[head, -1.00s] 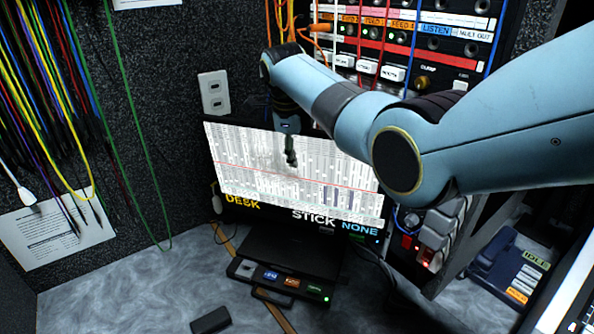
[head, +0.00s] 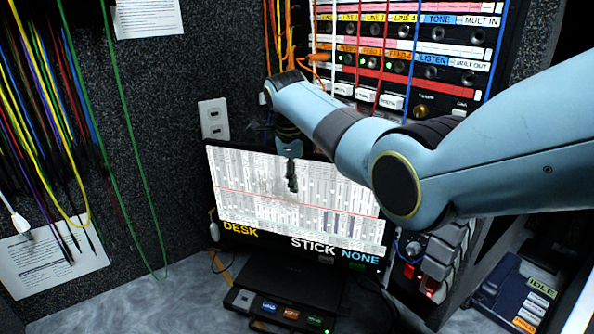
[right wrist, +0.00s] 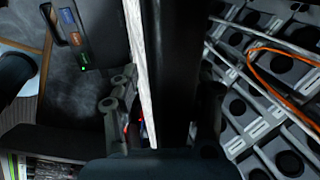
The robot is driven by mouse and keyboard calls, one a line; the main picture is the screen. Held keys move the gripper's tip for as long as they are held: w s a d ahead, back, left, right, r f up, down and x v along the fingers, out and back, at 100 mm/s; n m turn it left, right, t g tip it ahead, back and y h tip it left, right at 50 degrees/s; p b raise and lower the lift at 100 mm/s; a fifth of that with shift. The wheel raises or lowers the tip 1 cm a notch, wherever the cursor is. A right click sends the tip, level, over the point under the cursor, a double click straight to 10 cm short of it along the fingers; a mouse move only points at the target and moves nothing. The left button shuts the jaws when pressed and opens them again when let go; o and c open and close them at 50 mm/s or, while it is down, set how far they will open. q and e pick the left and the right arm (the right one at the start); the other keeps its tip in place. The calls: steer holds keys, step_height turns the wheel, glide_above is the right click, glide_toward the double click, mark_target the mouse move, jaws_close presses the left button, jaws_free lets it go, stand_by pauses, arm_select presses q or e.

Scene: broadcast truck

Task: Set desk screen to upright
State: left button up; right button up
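The desk screen (head: 300,200) stands at the back of the counter, with a bright lit face and the labels DESK, STICK and NONE along its lower bezel. It looks leaned back; its exact tilt is hard to judge. My right gripper (head: 292,175) reaches down over its top edge, with one dark finger in front of the lit face. In the right wrist view, the fingers of my right gripper (right wrist: 165,105) are apart, on either side of the screen's edge (right wrist: 141,60). I cannot tell whether they touch it. My left gripper is out of view.
A black base with coloured buttons (head: 290,312) sits before the screen. A patch panel (head: 410,50) with cords rises behind my right arm. Coloured cables (head: 65,120) hang at the left. A phone-like unit (head: 515,290) stands at lower right.

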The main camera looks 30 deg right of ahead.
steer(key=v, duration=1.2)
steer(key=shift+w, duration=0.1)
